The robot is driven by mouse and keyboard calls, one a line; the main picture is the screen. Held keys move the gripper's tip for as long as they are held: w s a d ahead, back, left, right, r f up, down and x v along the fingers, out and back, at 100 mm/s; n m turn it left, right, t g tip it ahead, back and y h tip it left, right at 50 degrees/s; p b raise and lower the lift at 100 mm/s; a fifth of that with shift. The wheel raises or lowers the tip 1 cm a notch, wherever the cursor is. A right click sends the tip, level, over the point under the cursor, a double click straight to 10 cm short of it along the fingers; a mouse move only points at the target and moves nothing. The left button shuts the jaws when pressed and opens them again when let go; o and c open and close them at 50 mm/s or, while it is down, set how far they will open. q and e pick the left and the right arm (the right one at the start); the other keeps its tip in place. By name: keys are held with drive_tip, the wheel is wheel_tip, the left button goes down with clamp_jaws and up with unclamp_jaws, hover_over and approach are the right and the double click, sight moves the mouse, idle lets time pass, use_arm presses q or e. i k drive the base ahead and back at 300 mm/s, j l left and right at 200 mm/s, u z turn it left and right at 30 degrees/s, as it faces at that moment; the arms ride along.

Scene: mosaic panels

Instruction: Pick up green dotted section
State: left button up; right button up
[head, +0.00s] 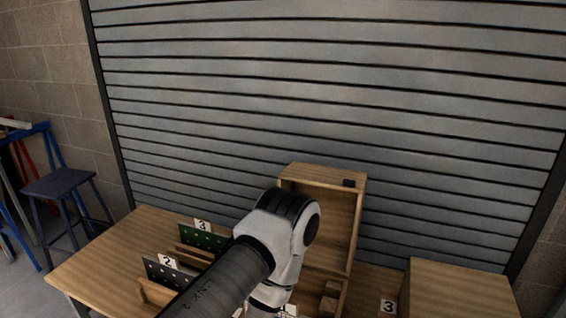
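A dark green panel with pale dots (196,236) stands upright in a wooden holder on the table, below a white card marked 3 (202,225). Its right end is close to my arm in the picture, and my arm may hide part of it. A second dark dotted panel (160,272) stands nearer, by a card marked 2 (167,262); its colour is harder to tell. One of my arms rises from the bottom edge, bends at the elbow and drops down again.
The wooden table (100,262) is bare at its left. An open upright wooden box (330,195) stands behind my arm. A wooden block (455,288) is at right, beside another card marked 3 (388,307). A blue stool (60,184) and a shutter (330,90) are beyond.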

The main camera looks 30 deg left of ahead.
sight(202, 236)
drive_tip(key=u, duration=1.65)
drive_tip(key=i+j, duration=0.45)
drive_tip(key=j, duration=0.3)
drive_tip(key=i+j+z, duration=0.1)
drive_tip(key=i+j, duration=0.4)
drive_tip(key=j, duration=0.25)
